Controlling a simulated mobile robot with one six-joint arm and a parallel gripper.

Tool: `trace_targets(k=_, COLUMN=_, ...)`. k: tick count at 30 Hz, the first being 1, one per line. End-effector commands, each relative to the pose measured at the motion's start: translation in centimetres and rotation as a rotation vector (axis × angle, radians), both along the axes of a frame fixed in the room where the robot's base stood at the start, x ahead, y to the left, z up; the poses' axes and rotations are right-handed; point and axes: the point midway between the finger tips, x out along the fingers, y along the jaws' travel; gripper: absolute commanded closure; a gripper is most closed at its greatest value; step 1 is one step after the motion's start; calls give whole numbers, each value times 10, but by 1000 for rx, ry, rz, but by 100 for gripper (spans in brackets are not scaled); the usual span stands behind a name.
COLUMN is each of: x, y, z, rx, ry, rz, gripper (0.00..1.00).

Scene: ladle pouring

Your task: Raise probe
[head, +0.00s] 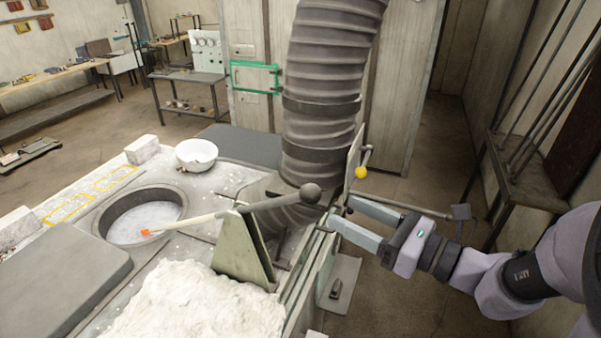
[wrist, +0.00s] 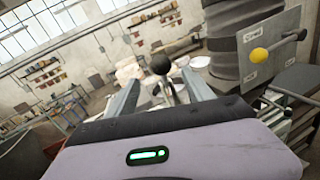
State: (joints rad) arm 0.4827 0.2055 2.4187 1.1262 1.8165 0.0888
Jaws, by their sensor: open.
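The probe (head: 190,222) is a pale rod with an orange tip (head: 146,232). Its tip lies over the round crucible opening (head: 107,220). The rod runs to a pale triangular bracket (head: 243,248), and a grey lever beyond it ends in a dark ball knob (head: 311,193). The knob also shows in the wrist view (wrist: 160,64), between and just beyond the fingertips in that picture. My gripper (head: 340,208) is open and empty, to the right of the knob and apart from it. Its two fingers also show in the wrist view (wrist: 160,78).
A yellow knob (head: 361,172) on an upright plate (head: 353,150) stands close behind my gripper. A thick ribbed duct (head: 325,90) rises behind the lever. A white bowl (head: 196,154) and a white heap (head: 190,305) lie on the furnace top. Floor is free at right.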

Motion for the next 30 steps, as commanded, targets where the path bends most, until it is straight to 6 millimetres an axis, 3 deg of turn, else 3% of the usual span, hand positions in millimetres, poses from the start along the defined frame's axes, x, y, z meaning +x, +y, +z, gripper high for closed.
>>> trace_targets(k=6, x=35, y=53, z=3, rx=-2, ry=2, rz=8, gripper=40)
trace_targets(k=12, x=59, y=85, z=2, rx=-3, ry=1, rz=6, gripper=40)
trace_targets(k=18, x=70, y=100, z=1, rx=-3, ry=0, rz=3, gripper=40)
trace_targets(k=26, x=71, y=101, z=0, rx=-3, ry=0, rz=2, gripper=40)
trace_targets(k=30, x=71, y=101, z=0, rx=-3, ry=0, rz=2, gripper=67)
